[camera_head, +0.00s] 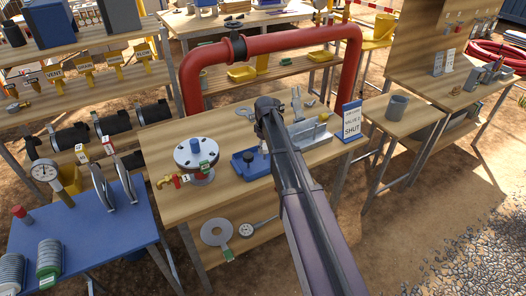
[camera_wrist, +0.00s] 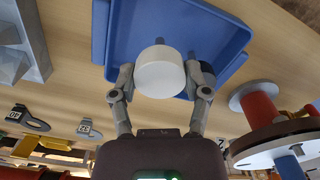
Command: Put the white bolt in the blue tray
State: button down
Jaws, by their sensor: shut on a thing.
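The white bolt shows in the wrist view as a white round head (camera_wrist: 158,73), with a short bluish-grey shank end behind it. My gripper (camera_wrist: 160,88) is shut on it, one finger at each side. The blue tray (camera_wrist: 120,42) lies behind the bolt in that view. In the head view the blue tray (camera_head: 239,169) sits on the wooden table, and a small part of the white bolt (camera_head: 264,148) shows at its right side, beside my arm. My arm hides most of the gripper there. Whether the bolt touches the tray, I cannot tell.
A red pipe (camera_head: 290,41) arches behind. A "SHUT" sign (camera_head: 351,122) stands at the right edge.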

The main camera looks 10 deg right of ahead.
jog(key=shift+w+d, duration=0.2)
jog(key=shift+w, duration=0.4)
jog(key=shift+w+d, duration=0.15)
jog(key=shift+w, duration=0.3)
jog(key=shift+w+f+b, duration=0.2)
jog(key=shift+f+b, duration=1.65)
jog(key=shift+f, duration=0.2)
jog(key=shift+c, duration=0.3)
grip_release()
jog(key=shift+r, duration=0.15)
